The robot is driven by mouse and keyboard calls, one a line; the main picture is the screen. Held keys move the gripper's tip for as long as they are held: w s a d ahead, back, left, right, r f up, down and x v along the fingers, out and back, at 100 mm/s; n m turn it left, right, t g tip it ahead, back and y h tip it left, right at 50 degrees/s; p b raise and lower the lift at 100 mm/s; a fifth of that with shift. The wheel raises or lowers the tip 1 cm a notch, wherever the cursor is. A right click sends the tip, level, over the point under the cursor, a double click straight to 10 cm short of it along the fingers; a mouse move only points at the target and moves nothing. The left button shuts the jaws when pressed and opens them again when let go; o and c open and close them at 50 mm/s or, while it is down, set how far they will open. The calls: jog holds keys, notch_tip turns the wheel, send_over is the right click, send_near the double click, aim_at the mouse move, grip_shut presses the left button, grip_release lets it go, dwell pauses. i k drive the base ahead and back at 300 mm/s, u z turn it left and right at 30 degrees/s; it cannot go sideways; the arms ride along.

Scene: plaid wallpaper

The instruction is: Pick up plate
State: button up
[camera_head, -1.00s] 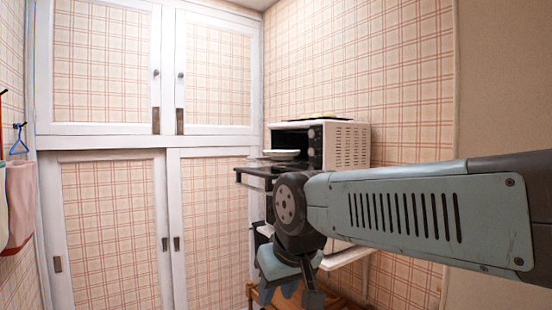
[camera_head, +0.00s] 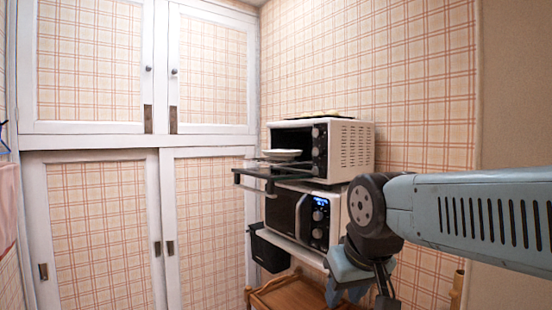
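A white plate (camera_head: 282,154) sits at the mouth of the upper white toaster oven (camera_head: 348,148), whose door (camera_head: 262,172) is folded down like a shelf. The plate looks level, on or just above the open door. My gripper (camera_head: 362,298) hangs at the lower right, pointing down, well below and to the right of the plate. It is apart from the plate. Its fingers are cut off by the lower edge of the picture, so how far they are apart cannot be made out.
A microwave (camera_head: 304,214) with a lit blue display stands under the oven on a white shelf. A black bin (camera_head: 270,250) hangs at the shelf's left end. A wooden rack (camera_head: 290,293) is below. Tall white cupboards (camera_head: 100,140) line the left. The space before the open door is clear.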

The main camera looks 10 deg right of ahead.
aim_at(274, 154)
jog(key=z, duration=0.1)
jog(key=i, duration=1)
jog(key=u, duration=0.1)
